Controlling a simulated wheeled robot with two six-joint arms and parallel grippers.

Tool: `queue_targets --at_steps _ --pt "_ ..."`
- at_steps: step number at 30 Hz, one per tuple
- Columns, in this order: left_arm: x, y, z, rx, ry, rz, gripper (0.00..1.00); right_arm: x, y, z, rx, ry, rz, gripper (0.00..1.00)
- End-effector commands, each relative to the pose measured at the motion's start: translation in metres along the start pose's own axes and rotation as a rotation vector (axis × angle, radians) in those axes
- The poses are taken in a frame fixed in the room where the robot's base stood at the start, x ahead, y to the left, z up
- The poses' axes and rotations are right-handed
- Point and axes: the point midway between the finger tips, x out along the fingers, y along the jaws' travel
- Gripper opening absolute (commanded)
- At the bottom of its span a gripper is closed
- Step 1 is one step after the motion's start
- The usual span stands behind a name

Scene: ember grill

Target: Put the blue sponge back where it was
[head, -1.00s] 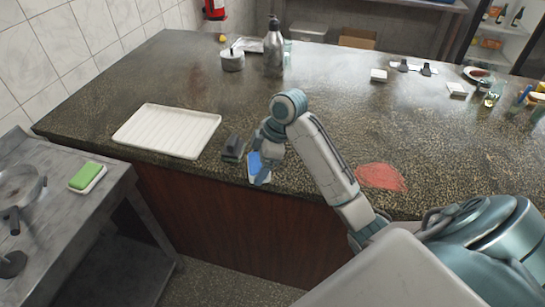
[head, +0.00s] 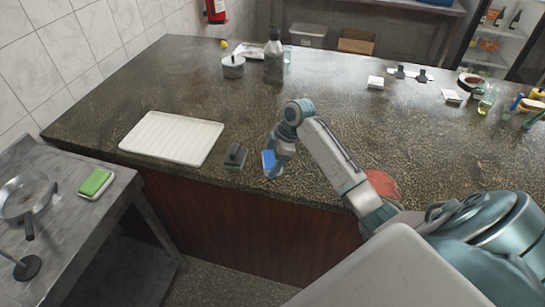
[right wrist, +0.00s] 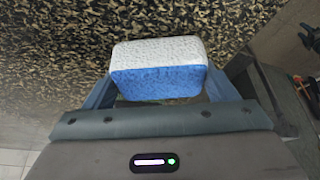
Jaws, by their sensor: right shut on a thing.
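The blue sponge (head: 268,161) has a white layer on one side. My right gripper (head: 275,165) is shut on it near the counter's front edge, to the right of a dark scrubber (head: 235,157). In the right wrist view the sponge (right wrist: 160,82) sits between the two fingers, with its white side away from the palm. I cannot tell whether it touches the counter. My left gripper is not in view.
A white ribbed tray (head: 170,138) lies on the counter (head: 320,100) at the left. A red patch (head: 383,186) is behind my right arm. A green sponge (head: 95,182) and a pan (head: 25,200) are on the metal side table. The counter's middle is clear.

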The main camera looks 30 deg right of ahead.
Motion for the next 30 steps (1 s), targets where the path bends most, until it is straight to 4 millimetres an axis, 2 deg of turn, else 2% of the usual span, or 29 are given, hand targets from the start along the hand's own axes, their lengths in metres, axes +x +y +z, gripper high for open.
queue_targets --at_steps 5,6,8,15,19,23,30 --pt "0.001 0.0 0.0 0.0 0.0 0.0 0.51 0.003 0.0 0.001 0.0 0.0 0.0 0.58" --pt "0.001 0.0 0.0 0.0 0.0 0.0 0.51 0.002 0.0 0.001 0.0 0.0 0.0 0.87" --pt "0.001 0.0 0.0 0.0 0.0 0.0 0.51 0.002 0.0 0.001 0.0 0.0 0.0 0.99" --pt "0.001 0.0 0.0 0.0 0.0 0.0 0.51 0.001 0.0 0.0 0.0 0.0 0.0 1.0" --pt "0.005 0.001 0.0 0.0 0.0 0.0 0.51 -0.007 0.001 0.001 0.0 -0.002 0.003 1.0" --pt "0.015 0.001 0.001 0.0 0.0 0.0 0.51 -0.027 0.001 0.002 -0.002 -0.003 0.006 1.0" --pt "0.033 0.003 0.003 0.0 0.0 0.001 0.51 -0.08 0.001 0.002 -0.001 -0.003 0.006 1.0"
